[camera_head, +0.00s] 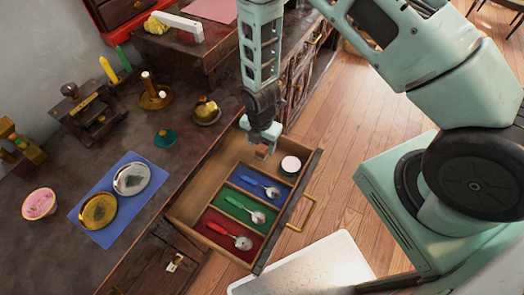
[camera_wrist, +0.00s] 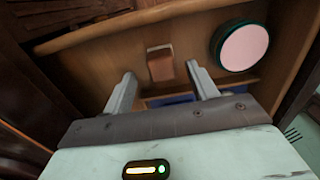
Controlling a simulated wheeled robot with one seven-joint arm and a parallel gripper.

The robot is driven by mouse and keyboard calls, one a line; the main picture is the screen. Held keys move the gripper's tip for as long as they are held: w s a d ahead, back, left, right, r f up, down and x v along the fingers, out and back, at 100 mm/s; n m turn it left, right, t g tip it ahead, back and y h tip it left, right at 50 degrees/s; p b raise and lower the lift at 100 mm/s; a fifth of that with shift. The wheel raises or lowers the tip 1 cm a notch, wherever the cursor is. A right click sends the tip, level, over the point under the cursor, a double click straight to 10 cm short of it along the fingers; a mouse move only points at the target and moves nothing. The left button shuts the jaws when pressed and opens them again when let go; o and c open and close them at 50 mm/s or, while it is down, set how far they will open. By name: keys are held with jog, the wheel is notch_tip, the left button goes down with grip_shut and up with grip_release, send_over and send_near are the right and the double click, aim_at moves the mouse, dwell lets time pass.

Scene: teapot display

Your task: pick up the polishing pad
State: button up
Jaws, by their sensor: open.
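A small brown block with a paler reddish side, which looks like the polishing pad (camera_head: 262,151), lies in the rear compartment of the open drawer (camera_head: 188,203). In the wrist view the pad (camera_wrist: 160,64) shows between and beyond the fingertips. My gripper (camera_head: 265,136) points down over this compartment, close above the pad. In the wrist view my gripper (camera_wrist: 161,73) has its fingers wide apart, with nothing between them. Whether a finger touches the pad cannot be told.
A round tin with a pale pink top (camera_head: 290,165) sits right of the pad. Spoons lie on blue, green and red liners nearer the drawer front. The drawer walls stand close around my gripper. The dark counter (camera_head: 120,185) is at left, holding plates on a blue mat (camera_head: 130,200).

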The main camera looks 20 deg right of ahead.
aim_at(262, 148)
notch_tip(262, 148, down, 3)
jog(key=shift+d+f, duration=0.15)
jog(key=shift+f, duration=0.05)
jog(key=c, duration=1.1)
jog(key=shift+o, duration=0.2)
jog(key=shift+r, duration=0.1)
notch_tip(262, 148, up, 10)
